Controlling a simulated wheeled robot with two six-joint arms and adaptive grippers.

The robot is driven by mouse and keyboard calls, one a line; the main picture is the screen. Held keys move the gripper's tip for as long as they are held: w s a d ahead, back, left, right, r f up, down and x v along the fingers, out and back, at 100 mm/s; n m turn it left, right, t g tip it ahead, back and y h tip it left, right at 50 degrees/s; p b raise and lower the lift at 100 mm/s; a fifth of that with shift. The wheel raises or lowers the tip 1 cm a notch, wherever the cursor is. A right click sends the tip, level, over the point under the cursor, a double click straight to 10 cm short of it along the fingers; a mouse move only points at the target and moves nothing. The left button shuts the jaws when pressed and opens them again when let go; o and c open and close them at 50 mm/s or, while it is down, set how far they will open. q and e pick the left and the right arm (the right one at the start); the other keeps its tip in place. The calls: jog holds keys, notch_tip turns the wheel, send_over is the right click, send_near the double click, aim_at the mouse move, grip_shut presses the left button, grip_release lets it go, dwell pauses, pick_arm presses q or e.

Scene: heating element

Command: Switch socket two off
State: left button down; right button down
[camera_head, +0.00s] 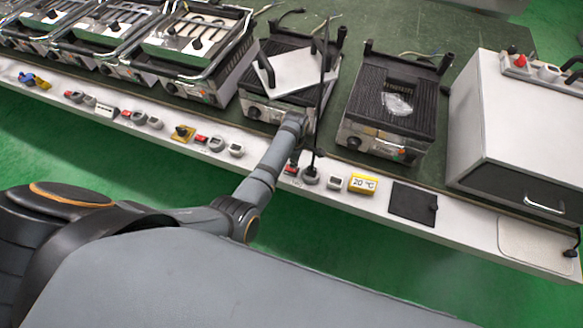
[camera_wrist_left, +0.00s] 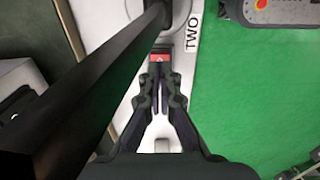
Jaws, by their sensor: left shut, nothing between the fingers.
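The red switch (camera_head: 290,171) of socket two sits on the white front strip, left of a grey round socket (camera_head: 311,177) with a black plug and upright cable. In the left wrist view, the red switch (camera_wrist_left: 160,57) lies just beyond the fingertips, beside the printed label TWO (camera_wrist_left: 193,34). My left gripper (camera_head: 294,160) points down at the switch; in the wrist view the gripper (camera_wrist_left: 158,78) is shut with nothing held. Whether the tips touch the switch, and which way it is set, I cannot tell. My right gripper is not in view.
The thick black cable (camera_wrist_left: 90,85) passes close beside the gripper. A yellow 20 °C display (camera_head: 362,184) and a black plate (camera_head: 413,203) are to the right. Green floor (camera_head: 300,235) lies in front.

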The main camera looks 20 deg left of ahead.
pick_arm(q)
jog(key=shift+f+b, duration=0.85)
jog(key=shift+f, duration=0.4)
dwell(0.9)
notch_tip(320, 180, up, 7)
jog(key=p, duration=0.8)
jog(key=shift+r, duration=0.1)
